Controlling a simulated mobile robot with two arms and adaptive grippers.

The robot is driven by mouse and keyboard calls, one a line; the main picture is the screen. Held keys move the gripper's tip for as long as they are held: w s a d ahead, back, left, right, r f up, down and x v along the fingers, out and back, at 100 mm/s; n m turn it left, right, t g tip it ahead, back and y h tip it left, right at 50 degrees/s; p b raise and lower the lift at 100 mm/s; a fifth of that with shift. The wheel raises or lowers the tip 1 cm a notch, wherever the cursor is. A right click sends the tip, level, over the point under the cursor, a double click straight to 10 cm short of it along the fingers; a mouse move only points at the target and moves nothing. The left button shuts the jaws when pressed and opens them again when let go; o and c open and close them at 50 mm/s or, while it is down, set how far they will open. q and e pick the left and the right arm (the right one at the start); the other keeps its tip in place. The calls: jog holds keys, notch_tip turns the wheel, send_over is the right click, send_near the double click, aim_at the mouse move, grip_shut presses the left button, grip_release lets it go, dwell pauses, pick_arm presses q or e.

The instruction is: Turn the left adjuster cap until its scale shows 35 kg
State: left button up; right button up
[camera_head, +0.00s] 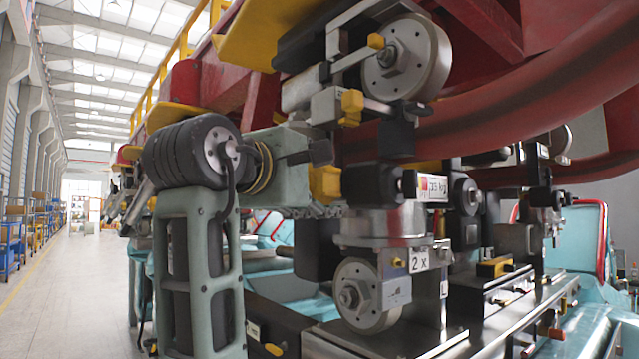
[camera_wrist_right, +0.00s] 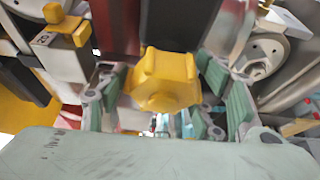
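My right gripper (camera_head: 318,158) reaches in from the left, beside a yellow cap (camera_head: 326,186) under the red frame. The right wrist view shows this faceted yellow cap (camera_wrist_right: 163,80) between the green-padded fingers of my right gripper (camera_wrist_right: 162,75). The fingers flank the cap closely; whether they press on it I cannot tell. A second yellow cap (camera_head: 352,106) sits higher, beside the upper wheel; a yellow cap also shows at the upper left in the right wrist view (camera_wrist_right: 68,22). A small white label (camera_head: 432,187) is right of the held-around cap; its text is too small to read surely. My left gripper is not in view.
An upper wheel (camera_head: 405,58) and a lower wheel (camera_head: 366,296) of the coaster train stand close to my right arm. A "2 x" label (camera_head: 419,261) is on the lower wheel unit. The curved red rail (camera_head: 480,105) crosses at the right. The aisle floor (camera_head: 88,285) at the left is clear.

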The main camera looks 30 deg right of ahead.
jog(key=shift+o, duration=1)
jog(key=shift+f, duration=0.1)
jog(key=shift+a, duration=0.1)
jog(key=v, duration=1.2)
